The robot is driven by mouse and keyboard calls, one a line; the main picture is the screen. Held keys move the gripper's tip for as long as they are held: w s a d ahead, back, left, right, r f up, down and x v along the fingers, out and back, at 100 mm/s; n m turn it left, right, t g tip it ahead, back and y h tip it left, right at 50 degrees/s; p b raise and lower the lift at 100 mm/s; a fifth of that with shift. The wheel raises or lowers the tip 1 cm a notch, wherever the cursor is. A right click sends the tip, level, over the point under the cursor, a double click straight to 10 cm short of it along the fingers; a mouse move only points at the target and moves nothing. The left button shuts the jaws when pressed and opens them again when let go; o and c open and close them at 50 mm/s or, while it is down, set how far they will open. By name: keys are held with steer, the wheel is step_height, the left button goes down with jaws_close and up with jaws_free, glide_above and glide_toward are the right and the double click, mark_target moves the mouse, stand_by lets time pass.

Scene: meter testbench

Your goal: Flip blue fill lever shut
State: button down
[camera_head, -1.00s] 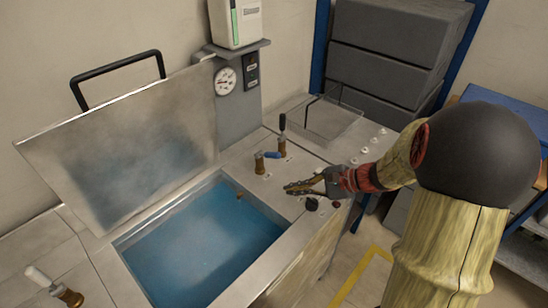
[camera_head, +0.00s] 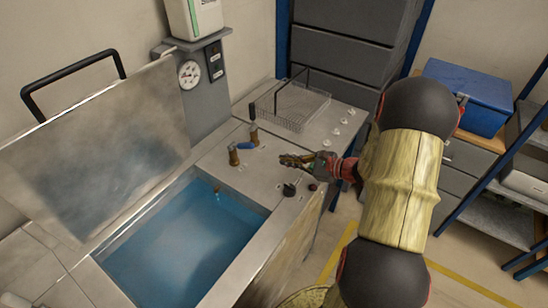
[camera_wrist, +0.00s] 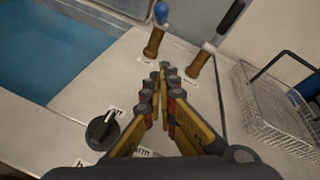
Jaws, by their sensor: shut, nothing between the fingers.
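The blue fill lever (camera_head: 244,146) sits on a brass valve on the bench top, right of the water tank. In the head view its blue handle points right, roughly level. In the wrist view the blue lever (camera_wrist: 161,12) stands at the top centre, above its brass body. A black-handled lever (camera_head: 253,111) on a second brass valve is just behind it; it also shows in the wrist view (camera_wrist: 228,18). My gripper (camera_head: 284,159) is shut and empty, over the bench top to the right of the blue lever and apart from it. In the wrist view the closed fingertips (camera_wrist: 164,68) point toward the two valves.
The open tank of blue water (camera_head: 185,245) lies left, its lid (camera_head: 95,150) raised. A wire basket (camera_head: 290,108) stands behind right. A black knob (camera_head: 289,189) is near the front edge. A gauge (camera_head: 189,75) hangs at the back.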

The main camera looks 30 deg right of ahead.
mark_target(241, 146)
steer(key=b+x, duration=0.2)
steer(key=x, duration=0.7)
steer(key=shift+w+a, duration=0.2)
steer(key=shift+a, duration=0.05)
steer(key=shift+w+a+r, duration=0.1)
steer(key=shift+a+r, duration=0.2)
steer(key=shift+r, duration=0.2)
steer(key=shift+w+a+r, duration=0.1)
steer(key=shift+a+r, duration=0.25)
steer(key=shift+r, duration=0.15)
steer(key=shift+w+a+r+b, duration=0.1)
steer(key=shift+a+r+b, duration=0.25)
steer(key=shift+r, duration=0.15)
steer(key=shift+r+p, duration=0.2)
steer(key=shift+p, duration=0.2)
steer(key=shift+r+g+p, duration=0.15)
steer(key=shift+g+p, duration=0.25)
steer(key=shift+p, duration=0.1)
